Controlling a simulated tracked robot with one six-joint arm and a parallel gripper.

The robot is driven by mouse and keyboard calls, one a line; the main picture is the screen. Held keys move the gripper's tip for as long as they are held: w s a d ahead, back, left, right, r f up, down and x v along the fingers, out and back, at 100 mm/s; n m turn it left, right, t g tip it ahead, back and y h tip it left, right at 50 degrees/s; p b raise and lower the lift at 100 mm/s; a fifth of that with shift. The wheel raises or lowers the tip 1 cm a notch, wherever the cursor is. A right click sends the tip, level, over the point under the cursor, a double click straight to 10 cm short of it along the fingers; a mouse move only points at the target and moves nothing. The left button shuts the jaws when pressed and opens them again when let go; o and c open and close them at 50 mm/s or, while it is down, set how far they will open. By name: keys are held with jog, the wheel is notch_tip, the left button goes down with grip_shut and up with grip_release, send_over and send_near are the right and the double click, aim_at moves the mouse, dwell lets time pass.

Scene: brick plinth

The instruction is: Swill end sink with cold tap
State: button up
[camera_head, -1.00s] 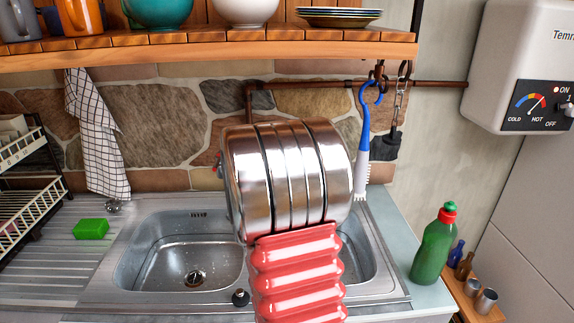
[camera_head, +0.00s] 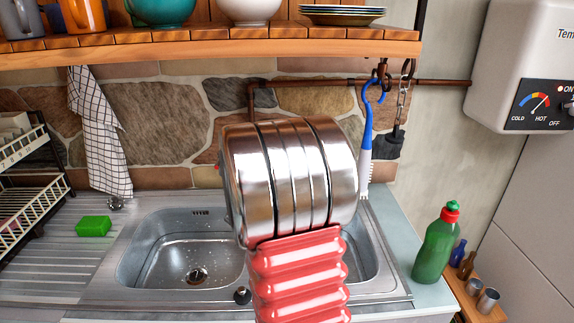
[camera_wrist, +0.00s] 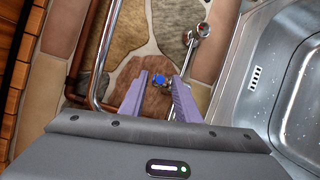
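In the head view, the steel sink has a left basin (camera_head: 150,262) with a drain and bright droplet-like specks on its walls, and a right basin (camera_head: 366,262) partly hidden behind my arm. My arm also hides the taps and my gripper there. In the wrist view, my gripper (camera_wrist: 159,82) has two purple fingers standing apart. A blue-capped tap knob (camera_wrist: 158,80) shows between them, with gaps on both sides; I cannot tell its depth. A chrome pipe (camera_wrist: 108,45) runs to the left, and a chrome fitting (camera_wrist: 203,30) shows above. A basin (camera_wrist: 300,105) is at the right.
A wooden shelf (camera_head: 200,48) with crockery overhangs the sink. A blue-and-white brush (camera_head: 366,140) hangs at the right. A green bottle (camera_head: 437,245) stands right of the sink. A green sponge (camera_head: 93,226) lies on the drainer, beside a dish rack (camera_head: 30,205).

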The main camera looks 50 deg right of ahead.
jog(key=v, duration=1.2)
jog(key=shift+a, duration=0.1)
